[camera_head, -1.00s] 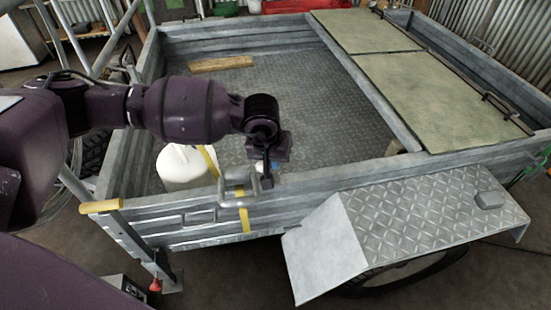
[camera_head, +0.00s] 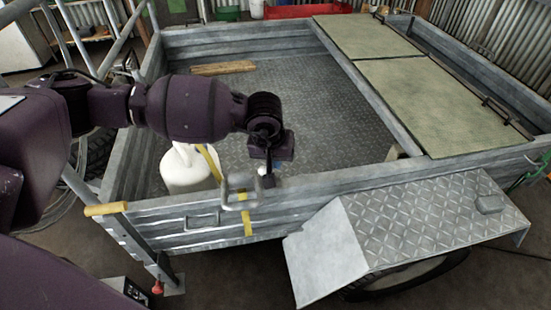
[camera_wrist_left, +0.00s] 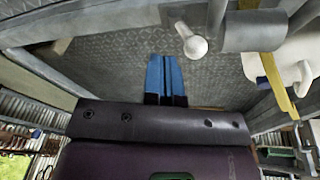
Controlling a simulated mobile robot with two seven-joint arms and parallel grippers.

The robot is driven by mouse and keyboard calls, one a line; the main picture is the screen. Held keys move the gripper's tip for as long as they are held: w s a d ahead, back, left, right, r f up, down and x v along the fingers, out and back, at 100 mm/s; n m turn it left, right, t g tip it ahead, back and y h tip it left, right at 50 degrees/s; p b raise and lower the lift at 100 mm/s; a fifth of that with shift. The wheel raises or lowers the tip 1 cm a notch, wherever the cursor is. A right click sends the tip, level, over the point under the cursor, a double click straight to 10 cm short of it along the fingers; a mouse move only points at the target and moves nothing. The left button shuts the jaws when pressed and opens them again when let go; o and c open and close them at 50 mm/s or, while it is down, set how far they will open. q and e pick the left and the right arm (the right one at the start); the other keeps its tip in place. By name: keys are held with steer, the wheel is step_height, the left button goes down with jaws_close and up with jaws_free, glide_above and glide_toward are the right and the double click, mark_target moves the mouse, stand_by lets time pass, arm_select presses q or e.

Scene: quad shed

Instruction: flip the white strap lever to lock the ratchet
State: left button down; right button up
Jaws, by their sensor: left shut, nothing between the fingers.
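The ratchet (camera_head: 241,197) is a grey metal frame on the trailer's near side wall, with a yellow strap (camera_head: 247,222) running through it. In the left wrist view, the white lever (camera_wrist_left: 195,47) shows as a round knob on a short stem, left of the ratchet's grey cylinder (camera_wrist_left: 253,30). My left gripper (camera_head: 268,181) is just right of the ratchet, over the wall's top edge. Its blue fingers (camera_wrist_left: 165,72) are shut and empty, left of and below the knob in the wrist view, apart from it in the picture. The right gripper is not in view.
A white container (camera_head: 188,170) stands inside the trailer behind the ratchet, with the strap beside it. A wooden plank (camera_head: 222,68) lies on the trailer bed. The bed's middle is clear. A chequer-plate mudguard (camera_head: 425,225) juts out at the right.

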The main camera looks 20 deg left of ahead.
arm_select(q)
steer(key=p+v, duration=0.1)
steer(key=v, duration=0.9)
steer(key=shift+r+p, duration=0.4)
steer(key=shift+s, duration=0.1)
steer(key=shift+s+f, duration=0.1)
